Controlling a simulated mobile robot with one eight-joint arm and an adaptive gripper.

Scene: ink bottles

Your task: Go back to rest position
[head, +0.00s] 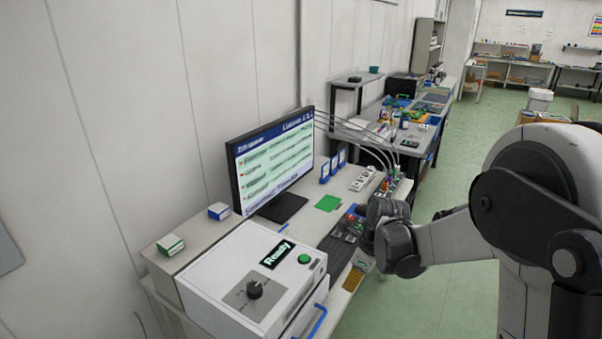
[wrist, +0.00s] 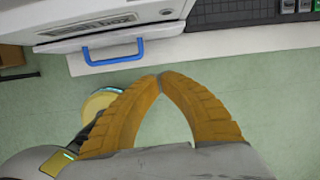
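My gripper (wrist: 160,77) shows in the wrist view with its two orange-yellow fingers meeting at the tips. Nothing is held between them, and green floor shows in the gap below the tips. It hangs over the floor just off the front edge of the bench, near the blue handle (wrist: 113,54) of a white machine. In the head view my arm reaches in from the right, its wrist beside the bench front. The fingers there are small and partly hidden.
The white machine (head: 228,263) has a lit "Ready" display, a black knob and a green button. A monitor (head: 275,163), a dark keyboard (head: 341,250), a green square (head: 328,203) and small bottles (head: 396,172) stand on the bench. Green floor (head: 465,285) is open to the right.

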